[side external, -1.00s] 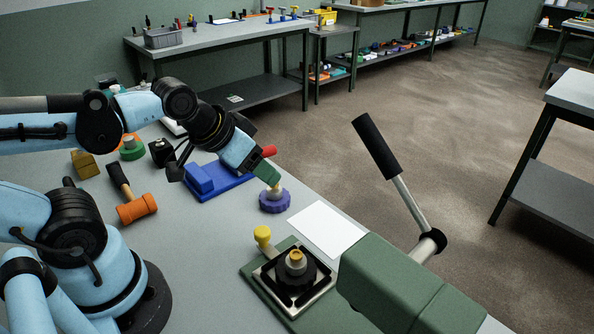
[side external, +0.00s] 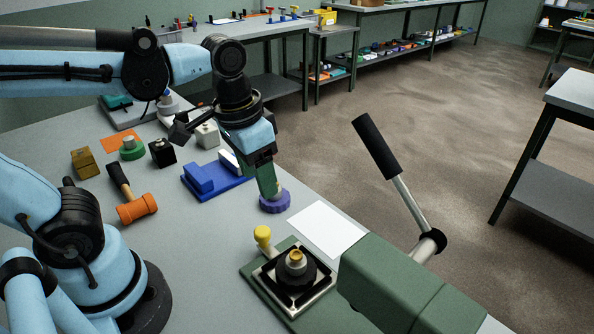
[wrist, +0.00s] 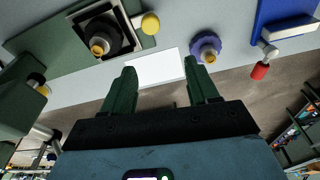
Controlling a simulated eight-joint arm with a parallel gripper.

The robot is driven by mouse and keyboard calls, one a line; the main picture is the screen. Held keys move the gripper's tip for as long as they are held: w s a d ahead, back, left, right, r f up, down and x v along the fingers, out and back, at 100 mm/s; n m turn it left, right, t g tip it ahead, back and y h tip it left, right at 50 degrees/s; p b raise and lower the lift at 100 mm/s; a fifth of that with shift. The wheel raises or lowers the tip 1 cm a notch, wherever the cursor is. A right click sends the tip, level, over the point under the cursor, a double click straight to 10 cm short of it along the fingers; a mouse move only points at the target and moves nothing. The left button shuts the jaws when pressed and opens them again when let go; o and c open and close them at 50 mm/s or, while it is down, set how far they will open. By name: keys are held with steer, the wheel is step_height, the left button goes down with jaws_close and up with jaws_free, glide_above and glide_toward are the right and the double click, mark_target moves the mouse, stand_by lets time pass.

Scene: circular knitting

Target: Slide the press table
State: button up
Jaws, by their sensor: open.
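The press table (side external: 264,276) is a metal slide plate on the green press base (side external: 254,291), with a yellow knob (side external: 263,233) at its far left corner. A black fixture with a brass ring (side external: 296,258) sits on it. In the wrist view the table (wrist: 83,30) and its yellow knob (wrist: 150,23) show at the upper left. My gripper (wrist: 160,75) is open and empty in the wrist view. In the side view my gripper (side external: 270,190) points down just at the purple knobbed disc (side external: 274,203), partly covering it. In the wrist view that disc (wrist: 207,45) lies beyond the right finger; contact is unclear.
The green press body (side external: 400,290) and its black-handled lever (side external: 377,147) stand at the right. A white sheet (side external: 327,231) lies beside the press. A blue fixture (side external: 215,182), an orange mallet (side external: 137,207) and several small blocks occupy the bench behind.

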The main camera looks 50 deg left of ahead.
mark_target(262, 231)
steer(key=shift+g, duration=0.9)
steer(key=shift+s+d+f, duration=0.15)
steer(key=shift+f, duration=1.7)
steer(key=shift+s+d+f, duration=0.15)
steer(key=shift+d+f, duration=0.05)
steer(key=shift+f, duration=1.65)
steer(key=shift+s+d+f, duration=0.15)
steer(key=shift+f, duration=1.7)
steer(key=shift+c, duration=0.2)
jaws_close()
